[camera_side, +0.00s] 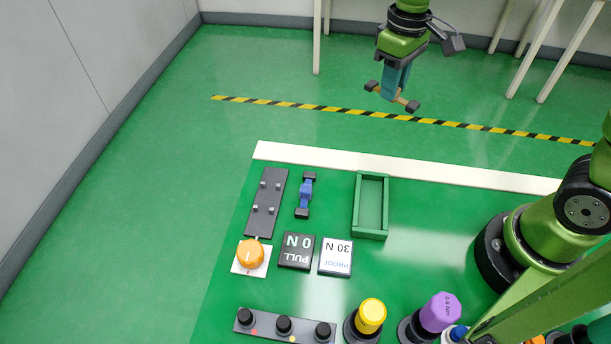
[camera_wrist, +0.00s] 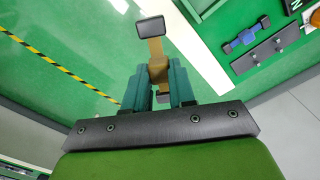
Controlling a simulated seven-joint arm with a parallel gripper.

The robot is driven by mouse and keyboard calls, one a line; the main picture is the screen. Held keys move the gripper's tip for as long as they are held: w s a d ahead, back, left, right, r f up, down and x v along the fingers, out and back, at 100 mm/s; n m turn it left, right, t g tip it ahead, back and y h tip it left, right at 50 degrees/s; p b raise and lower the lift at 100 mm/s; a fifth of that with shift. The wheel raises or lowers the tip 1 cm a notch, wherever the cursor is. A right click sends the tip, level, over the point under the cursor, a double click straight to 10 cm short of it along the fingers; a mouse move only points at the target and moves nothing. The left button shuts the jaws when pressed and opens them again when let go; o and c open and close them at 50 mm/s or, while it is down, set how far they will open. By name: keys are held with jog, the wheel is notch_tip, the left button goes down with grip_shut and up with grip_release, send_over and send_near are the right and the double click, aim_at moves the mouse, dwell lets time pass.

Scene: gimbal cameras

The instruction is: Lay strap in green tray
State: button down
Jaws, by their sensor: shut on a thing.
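The strap is a tan-orange strip with dark end blocks (camera_side: 411,104). My gripper (camera_side: 393,90) is shut on its middle and holds it in the air beyond the table's far edge. The green tray (camera_side: 358,208) is a rectangular open box on the table, empty, nearer the side camera and below my gripper in that picture. It is apart from the strap.
Left of the tray lie a blue piece with dark ends (camera_side: 306,192) and a grey plate with pegs (camera_side: 266,203). An orange knob (camera_side: 250,253), two label plates (camera_side: 297,251) (camera_side: 337,257), a yellow knob (camera_side: 371,316) and a purple knob (camera_side: 440,312) stand nearer. Table right of the tray is clear.

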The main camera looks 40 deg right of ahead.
jog(key=shift+s+a+f+n, duration=1.65)
jog(key=shift+f+n, duration=0.6)
jog(key=shift+n, duration=1.85)
jog(key=shift+s+a+f+n, duration=1.4)
jog(key=shift+a+f+n, duration=0.65)
jog(key=shift+n, duration=2.05)
jog(key=shift+s+a+f+n, duration=1.6)
jog(key=shift+f+n, duration=0.8)
jog(key=shift+n, duration=1.7)
jog(key=c, duration=0.9)
grip_release()
jog(key=shift+o, duration=0.2)
jog(key=shift+r, duration=0.1)
